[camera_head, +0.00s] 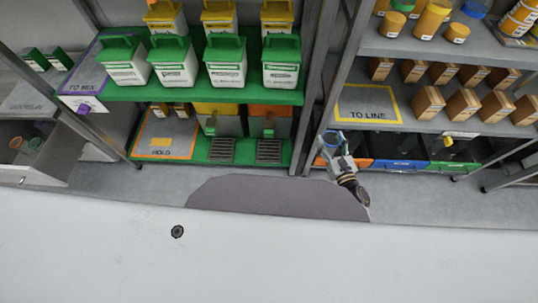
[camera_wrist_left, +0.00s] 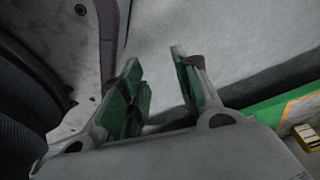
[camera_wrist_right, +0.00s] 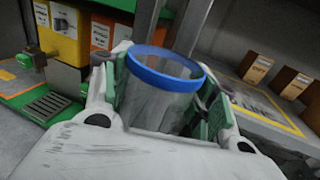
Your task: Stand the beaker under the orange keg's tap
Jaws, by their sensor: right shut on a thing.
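The beaker (camera_wrist_right: 165,72) is clear with a blue rim. My right gripper (camera_wrist_right: 162,95) is shut on it, with its green pads on either side. In the head view the beaker (camera_head: 330,141) and my right gripper (camera_head: 335,152) are in front of the right-hand shelf, right of the kegs. The orange keg (camera_head: 270,120) stands on the low green shelf, with a dark drip grate (camera_head: 268,151) below it. My left gripper (camera_wrist_left: 157,80) is open and empty in the left wrist view, and outside the head view.
A yellow keg (camera_head: 217,120) stands left of the orange one, with its own grate (camera_head: 221,150). A shelf upright (camera_head: 312,90) stands between the kegs and my right gripper. Blue (camera_head: 400,165) and green bins are at the right. The floor in front is clear.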

